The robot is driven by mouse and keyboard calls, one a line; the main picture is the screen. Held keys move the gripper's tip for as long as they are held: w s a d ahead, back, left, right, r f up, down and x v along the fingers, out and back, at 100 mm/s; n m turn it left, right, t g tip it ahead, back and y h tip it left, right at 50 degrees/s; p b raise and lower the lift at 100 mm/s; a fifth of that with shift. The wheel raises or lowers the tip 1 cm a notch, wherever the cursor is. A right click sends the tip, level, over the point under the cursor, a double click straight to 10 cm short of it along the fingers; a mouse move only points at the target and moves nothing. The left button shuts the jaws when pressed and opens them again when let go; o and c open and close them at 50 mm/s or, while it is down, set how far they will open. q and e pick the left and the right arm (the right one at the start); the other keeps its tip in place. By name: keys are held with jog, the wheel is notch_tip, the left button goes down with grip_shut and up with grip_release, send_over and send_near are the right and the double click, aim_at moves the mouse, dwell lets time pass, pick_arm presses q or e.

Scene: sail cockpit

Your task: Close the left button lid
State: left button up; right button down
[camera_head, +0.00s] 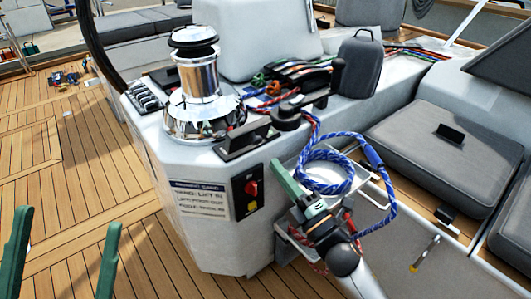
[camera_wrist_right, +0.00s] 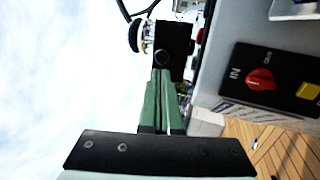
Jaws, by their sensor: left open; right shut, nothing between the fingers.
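A black button lid (camera_head: 245,139) is on the white console top, in front of the chrome winch. It looks raised and tilted; its hinge is too small to make out. In the right wrist view the lid appears as a dark square (camera_wrist_right: 176,40) just past my fingertips. My right gripper (camera_head: 275,165) is shut and empty, its green fingers pointing toward the lid from the lower right. Its fingers also show in the right wrist view (camera_wrist_right: 163,72); whether they touch the lid I cannot tell. My left gripper (camera_head: 68,222) is open and empty over the deck at lower left.
The chrome winch (camera_head: 197,90) stands behind the lid. A red-knob switch panel (camera_head: 247,189) is on the console's front face. Coiled blue rope (camera_head: 325,172) hangs close by my right gripper. Grey seat cushions (camera_head: 430,145) are at right. The wooden deck (camera_head: 70,160) at left is largely clear.

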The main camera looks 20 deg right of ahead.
aim_at(258, 141)
jog(key=shift+x, duration=2.75)
jog(key=shift+r+p, duration=0.25)
jog(key=shift+p, duration=0.35)
jog(key=shift+g+p, duration=0.3)
jog(key=shift+p, duration=0.1)
